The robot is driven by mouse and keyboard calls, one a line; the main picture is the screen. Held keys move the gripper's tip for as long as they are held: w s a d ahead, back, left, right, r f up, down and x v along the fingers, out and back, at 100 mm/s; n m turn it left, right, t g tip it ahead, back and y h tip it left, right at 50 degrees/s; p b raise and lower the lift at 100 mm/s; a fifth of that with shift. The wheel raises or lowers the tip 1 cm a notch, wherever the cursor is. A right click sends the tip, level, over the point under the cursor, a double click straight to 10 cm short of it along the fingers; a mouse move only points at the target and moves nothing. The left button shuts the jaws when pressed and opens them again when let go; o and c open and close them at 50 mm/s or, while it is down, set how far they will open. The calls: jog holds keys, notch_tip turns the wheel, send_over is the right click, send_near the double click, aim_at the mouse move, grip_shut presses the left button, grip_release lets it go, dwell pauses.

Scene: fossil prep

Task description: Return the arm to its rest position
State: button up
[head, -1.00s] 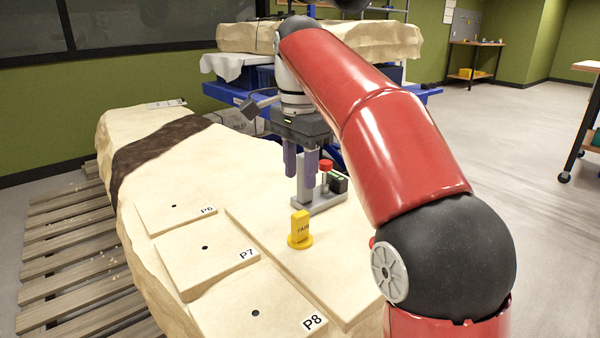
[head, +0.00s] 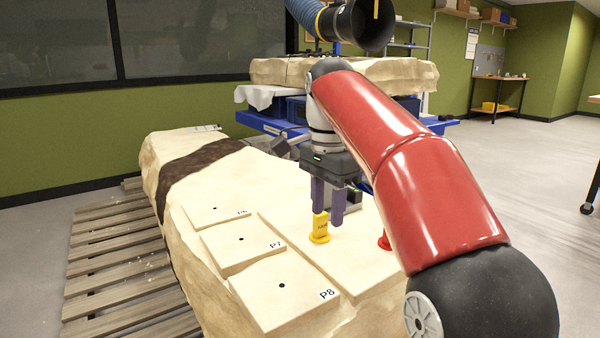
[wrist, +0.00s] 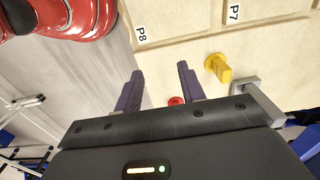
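My gripper (head: 328,210) hangs pointing down over the pale jacketed block (head: 200,300), from my red arm. Its two purple fingers are apart with nothing held between them, as the wrist view (wrist: 157,85) also shows. In the head view the fingers overlap the top of a yellow marker (head: 320,232) standing on the block. In the wrist view this yellow marker (wrist: 218,67) is outside the fingers, beyond the right one. My gripper hides most of a grey stand, seen in the wrist view (wrist: 262,100).
Flat panels P6 (head: 214,207), P7 (head: 240,247) and P8 (head: 285,292) lie on the block. A small red object (head: 384,241) sits beside my arm. A black duct hood (head: 357,25) hangs above. A wooden pallet (head: 115,270) is at left. Floor at right is open.

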jog(key=s+d+f+n+t+p, duration=0.1)
jog(key=s+d+f+n+t, duration=0.1)
jog(key=s+d+n, duration=0.3)
jog(key=s+d+f+n+t+p, duration=0.1)
jog(key=s+d+f, duration=0.15)
jog(key=s, duration=0.55)
jog(key=s+d+f+n+t, duration=0.2)
jog(key=s+f+n, duration=0.3)
jog(key=s+f, duration=0.4)
notch_tip(320, 180, down, 3)
jog(key=shift+s+d+r+t, duration=0.15)
jog(key=shift+s+d+t, duration=0.15)
jog(key=shift+d, duration=0.25)
